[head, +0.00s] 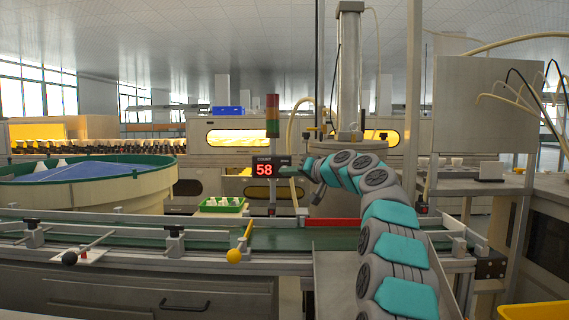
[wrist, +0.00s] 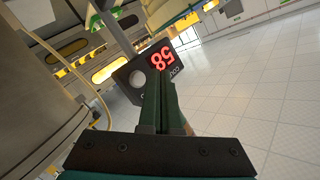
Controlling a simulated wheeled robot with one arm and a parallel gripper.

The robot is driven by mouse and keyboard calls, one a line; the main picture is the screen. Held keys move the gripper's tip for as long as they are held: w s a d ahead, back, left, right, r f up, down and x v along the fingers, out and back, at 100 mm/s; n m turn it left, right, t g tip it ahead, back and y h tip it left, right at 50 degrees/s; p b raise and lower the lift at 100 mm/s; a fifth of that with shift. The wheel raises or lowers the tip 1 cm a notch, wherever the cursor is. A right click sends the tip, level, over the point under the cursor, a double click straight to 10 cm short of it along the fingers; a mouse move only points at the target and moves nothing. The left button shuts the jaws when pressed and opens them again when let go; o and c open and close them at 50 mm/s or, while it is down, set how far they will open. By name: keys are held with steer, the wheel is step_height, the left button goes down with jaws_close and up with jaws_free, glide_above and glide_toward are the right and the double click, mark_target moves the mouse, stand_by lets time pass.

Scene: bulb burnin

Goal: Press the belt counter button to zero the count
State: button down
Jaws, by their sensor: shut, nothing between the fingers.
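The belt counter (head: 264,168) is a dark box with a red lit display reading 58, standing beyond the belt in the head view. In the wrist view the counter (wrist: 152,72) appears tilted, with its red digits and a pale round button (wrist: 137,79) on its face. My gripper (head: 284,171) is shut and empty, its fingertips close to the counter's right side in the head view. In the wrist view the closed fingers (wrist: 157,80) point at the counter's face, with the tips beside the button. Whether they touch the face I cannot tell. The fingers hide part of the counter's lettering.
The green conveyor belt (head: 130,230) runs across the front, with a yellow-ended rod (head: 234,256) and a black-ended rod (head: 69,258). A green tray (head: 222,206) of bulbs lies behind it. A signal tower (head: 272,115) rises behind the counter. A metal column (head: 348,70) stands beside my arm.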

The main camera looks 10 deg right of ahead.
steer(key=shift+w+d+p, duration=0.2)
steer(key=shift+w+p, duration=0.6)
steer(key=shift+w, duration=0.25)
steer(key=shift+f, duration=0.1)
steer(key=shift+w+p, duration=0.2)
steer(key=shift+p, duration=0.1)
stand_by(1.1)
steer(key=shift+w, duration=0.2)
steer(key=shift+w+d+p, duration=0.15)
steer(key=shift+w+p, duration=0.25)
steer(key=shift+p, duration=0.25)
stand_by(0.7)
steer(key=shift+s, duration=0.1)
steer(key=shift+s+f+b, duration=0.1)
steer(key=shift+s+b, duration=0.6)
steer(key=shift+b, duration=0.4)
